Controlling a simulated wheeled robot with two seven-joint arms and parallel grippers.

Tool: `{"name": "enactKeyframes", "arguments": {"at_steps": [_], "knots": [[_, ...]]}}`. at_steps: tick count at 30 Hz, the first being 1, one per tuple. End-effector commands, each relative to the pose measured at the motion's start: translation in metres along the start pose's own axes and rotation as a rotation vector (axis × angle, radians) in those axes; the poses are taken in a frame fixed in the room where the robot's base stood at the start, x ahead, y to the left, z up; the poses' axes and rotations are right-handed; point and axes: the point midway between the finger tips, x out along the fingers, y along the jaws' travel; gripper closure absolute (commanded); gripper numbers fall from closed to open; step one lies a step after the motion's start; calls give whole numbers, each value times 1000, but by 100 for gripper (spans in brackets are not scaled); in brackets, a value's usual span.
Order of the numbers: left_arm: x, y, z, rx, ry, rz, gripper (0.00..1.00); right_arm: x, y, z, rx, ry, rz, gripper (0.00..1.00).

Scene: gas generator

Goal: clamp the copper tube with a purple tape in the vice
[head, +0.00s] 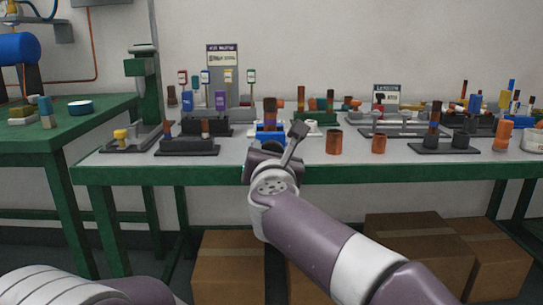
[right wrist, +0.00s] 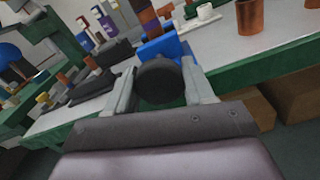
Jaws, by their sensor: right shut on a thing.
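A blue vice (head: 268,133) stands at the front edge of the green-edged table, and it also shows in the right wrist view (right wrist: 172,47). A copper tube (head: 270,108) stands upright at the vice's jaws; it has a dark band whose colour I cannot make out. Its lower part shows in the right wrist view (right wrist: 150,22). Whether the jaws press on it, I cannot tell. My right gripper (head: 273,147) is at the vice's front, its fingers (right wrist: 160,76) on both sides of a round black knob (right wrist: 160,83), shut on it. My left gripper is out of view.
Short copper pieces (head: 334,142) stand right of the vice. Dark fixture racks (head: 187,146) lie to the left and another dark holder (head: 444,147) to the right. Cardboard boxes (head: 228,268) stand under the table. A second green table (head: 75,122) is at the left.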

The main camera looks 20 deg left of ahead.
Motion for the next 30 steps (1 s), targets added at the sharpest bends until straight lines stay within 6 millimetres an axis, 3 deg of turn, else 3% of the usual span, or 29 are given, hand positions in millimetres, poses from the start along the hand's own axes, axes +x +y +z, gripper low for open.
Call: {"name": "enactKeyframes", "arguments": {"at_steps": [8,9,11,22,26,30], "knots": [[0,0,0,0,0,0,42,0,0,-2,-1,3,0,78],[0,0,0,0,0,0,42,0,0,-2,-1,3,0,44],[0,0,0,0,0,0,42,0,0,-1,-1,2,0,24],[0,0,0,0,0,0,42,-5,0,0,-1,1,1,23],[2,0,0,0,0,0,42,-28,0,0,0,0,2,23],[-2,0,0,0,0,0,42,-65,2,2,0,1,4,23]]}}
